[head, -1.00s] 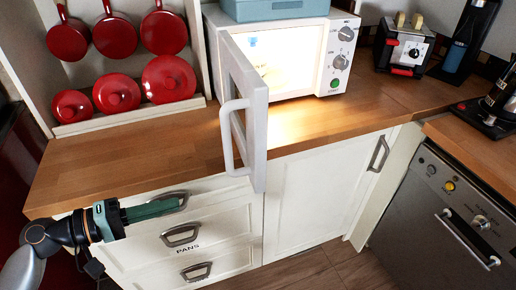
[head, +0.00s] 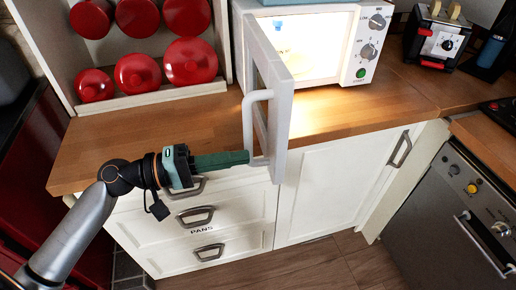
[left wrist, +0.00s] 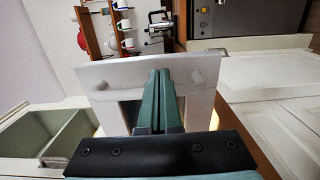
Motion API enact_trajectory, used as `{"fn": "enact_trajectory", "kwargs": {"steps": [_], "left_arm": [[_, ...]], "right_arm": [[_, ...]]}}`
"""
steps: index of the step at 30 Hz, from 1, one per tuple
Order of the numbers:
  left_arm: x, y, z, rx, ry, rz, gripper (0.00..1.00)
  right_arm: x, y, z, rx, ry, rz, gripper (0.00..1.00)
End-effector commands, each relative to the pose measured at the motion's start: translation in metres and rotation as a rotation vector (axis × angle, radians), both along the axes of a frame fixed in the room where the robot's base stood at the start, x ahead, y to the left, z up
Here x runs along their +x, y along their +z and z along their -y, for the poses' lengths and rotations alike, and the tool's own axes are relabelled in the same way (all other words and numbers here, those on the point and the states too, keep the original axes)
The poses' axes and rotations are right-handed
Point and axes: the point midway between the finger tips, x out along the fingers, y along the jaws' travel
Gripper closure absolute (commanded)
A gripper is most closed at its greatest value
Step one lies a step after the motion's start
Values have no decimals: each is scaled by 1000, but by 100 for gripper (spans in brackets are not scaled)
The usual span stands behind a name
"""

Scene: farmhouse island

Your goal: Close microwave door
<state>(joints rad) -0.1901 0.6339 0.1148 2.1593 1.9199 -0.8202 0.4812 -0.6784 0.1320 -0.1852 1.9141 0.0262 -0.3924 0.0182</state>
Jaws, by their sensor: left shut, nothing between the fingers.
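The white microwave (head: 362,40) stands on the wooden counter, lit inside. Its door (head: 279,110) is wide open and sticks out past the counter's front edge, with its handle (head: 249,120) on the left side. My left gripper (head: 247,157) is shut and empty, its tips at the lower end of the door handle. I cannot tell whether they touch it. In the left wrist view the shut fingers (left wrist: 157,82) point at the door (left wrist: 120,75), between the two ends of its handle. My right gripper is not in view.
A toaster (head: 438,38) stands right of the microwave. Below the counter (head: 150,133) are drawers with handles (head: 196,216) and a cupboard (head: 325,195). The counter before the microwave is clear.

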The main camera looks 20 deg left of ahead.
Motion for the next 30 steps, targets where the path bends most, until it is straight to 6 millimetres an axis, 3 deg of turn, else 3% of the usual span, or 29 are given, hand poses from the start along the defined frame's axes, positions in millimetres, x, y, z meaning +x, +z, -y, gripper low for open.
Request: {"fn": "enact_trajectory", "kwargs": {"steps": [11, 30], "left_arm": [[22, 1, 36, -1, 1, 0, 100], [25, 0, 40, 0, 5, 0, 100]], "right_arm": [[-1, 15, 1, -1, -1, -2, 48], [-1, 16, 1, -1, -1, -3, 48]]}}
